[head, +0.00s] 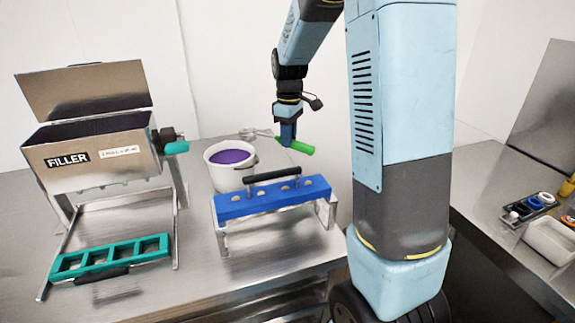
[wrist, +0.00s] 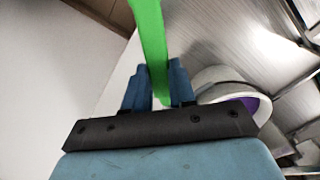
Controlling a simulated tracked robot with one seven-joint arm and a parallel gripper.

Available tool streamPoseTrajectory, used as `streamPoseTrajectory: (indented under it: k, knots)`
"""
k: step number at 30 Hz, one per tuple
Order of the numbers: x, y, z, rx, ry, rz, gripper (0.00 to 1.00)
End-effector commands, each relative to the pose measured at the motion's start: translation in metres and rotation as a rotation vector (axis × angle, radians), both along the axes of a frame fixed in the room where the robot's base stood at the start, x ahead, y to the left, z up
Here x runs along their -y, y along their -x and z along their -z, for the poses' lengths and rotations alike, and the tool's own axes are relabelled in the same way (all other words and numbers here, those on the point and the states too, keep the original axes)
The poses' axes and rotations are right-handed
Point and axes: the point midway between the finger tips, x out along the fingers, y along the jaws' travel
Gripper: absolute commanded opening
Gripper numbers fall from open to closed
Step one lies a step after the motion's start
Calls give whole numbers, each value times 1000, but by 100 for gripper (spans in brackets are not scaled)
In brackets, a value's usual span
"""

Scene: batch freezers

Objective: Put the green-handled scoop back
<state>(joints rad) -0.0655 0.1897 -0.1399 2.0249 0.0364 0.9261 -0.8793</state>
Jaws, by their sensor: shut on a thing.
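The green-handled scoop (head: 301,147) is held by its green handle in my gripper (head: 288,140). The handle points to the right and slightly down in the head view, and a metal scoop end (head: 254,133) shows to the left, above the white tub. In the wrist view the green handle (wrist: 150,45) runs up from between the two blue fingers of my gripper (wrist: 158,85), which are shut on it. The scoop's metal end is not clear in the wrist view.
A white tub (head: 215,177) of purple mix stands beside the scoop. A blue mould (head: 270,202) with a black handle sits on a metal stand in front. The FILLER machine (head: 90,155) with a teal mould (head: 110,259) is at left. A side counter at right holds a white tray (head: 549,243).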

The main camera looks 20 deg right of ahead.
Motion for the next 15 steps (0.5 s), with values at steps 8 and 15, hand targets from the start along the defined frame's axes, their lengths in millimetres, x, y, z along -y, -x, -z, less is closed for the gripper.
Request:
streamPoseTrajectory:
  k: [8, 15]
  knots:
    - [1, 1, 47, -2, -1, 2, 0]
    - [1, 1, 59, -2, -1, 2, 0]
